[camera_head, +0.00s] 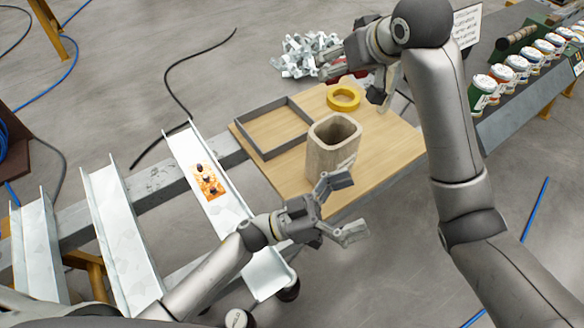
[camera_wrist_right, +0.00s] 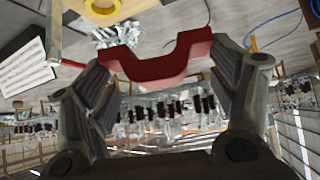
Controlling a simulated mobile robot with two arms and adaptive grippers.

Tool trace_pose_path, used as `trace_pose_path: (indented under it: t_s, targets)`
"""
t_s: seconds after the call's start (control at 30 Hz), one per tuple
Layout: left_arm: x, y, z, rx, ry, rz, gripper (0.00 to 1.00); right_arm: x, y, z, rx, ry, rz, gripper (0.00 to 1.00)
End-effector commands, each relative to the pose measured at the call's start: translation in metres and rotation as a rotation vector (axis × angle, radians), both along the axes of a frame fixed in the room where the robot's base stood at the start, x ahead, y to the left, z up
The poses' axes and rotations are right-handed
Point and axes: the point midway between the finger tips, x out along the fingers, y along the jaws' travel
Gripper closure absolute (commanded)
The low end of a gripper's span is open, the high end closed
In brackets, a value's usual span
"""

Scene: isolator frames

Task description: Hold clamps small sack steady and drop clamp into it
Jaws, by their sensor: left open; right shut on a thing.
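The small sack (camera_head: 318,157) is beige, open-topped and upright on a wooden board (camera_head: 384,150). My left gripper (camera_head: 345,207) is open in the head view, just in front of the sack, with its fingers apart and nothing between them. My right gripper (camera_head: 357,82) is behind the sack and to its right. In the right wrist view my right gripper (camera_wrist_right: 167,62) is shut on a red, U-shaped clamp (camera_wrist_right: 158,70). In the head view the arm and fingers hide most of this clamp.
A yellow ring (camera_head: 343,98) and a grey rectangular frame (camera_head: 262,153) lie on the board. A pile of metal parts (camera_head: 300,55) lies beyond it. Pale metal channels (camera_head: 112,225) stand at left. Several jars (camera_head: 484,92) line the right bench. A black cable (camera_head: 177,92) crosses the floor.

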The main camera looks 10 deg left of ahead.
Motion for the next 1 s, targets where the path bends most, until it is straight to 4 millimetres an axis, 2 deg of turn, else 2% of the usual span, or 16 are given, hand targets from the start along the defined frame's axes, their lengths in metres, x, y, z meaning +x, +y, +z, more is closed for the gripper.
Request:
trace_pose_path:
  t_s: [0.2, 0.4, 0.5, 0.6, 0.73, 1.0]
  targets:
    - [0.054, 0.06, -0.038, 0.205, 0.058, 0.262, 0.0, 0.0, 0.0, 0.001, 0.001, -0.002, 0.0, 0.52]
    - [0.087, 0.11, -0.06, 0.348, 0.092, 0.447, 0.0, 0.0, 0.0, 0.001, 0.001, -0.002, 0.0, 0.52]
    - [0.096, 0.127, -0.065, 0.391, 0.101, 0.503, 0.0, 0.0, 0.0, 0.001, 0.001, -0.002, 0.0, 0.52]
    - [0.101, 0.136, -0.068, 0.414, 0.105, 0.533, 0.0, 0.0, 0.0, 0.001, 0.001, -0.002, 0.0, 0.52]
    - [0.108, 0.135, -0.069, 0.42, 0.108, 0.546, 0.0, 0.0, 0.0, 0.001, 0.001, -0.002, 0.0, 0.52]
    - [0.142, 0.106, -0.068, 0.419, 0.106, 0.545, 0.0, 0.0, 0.0, 0.001, 0.001, -0.002, 0.0, 0.52]
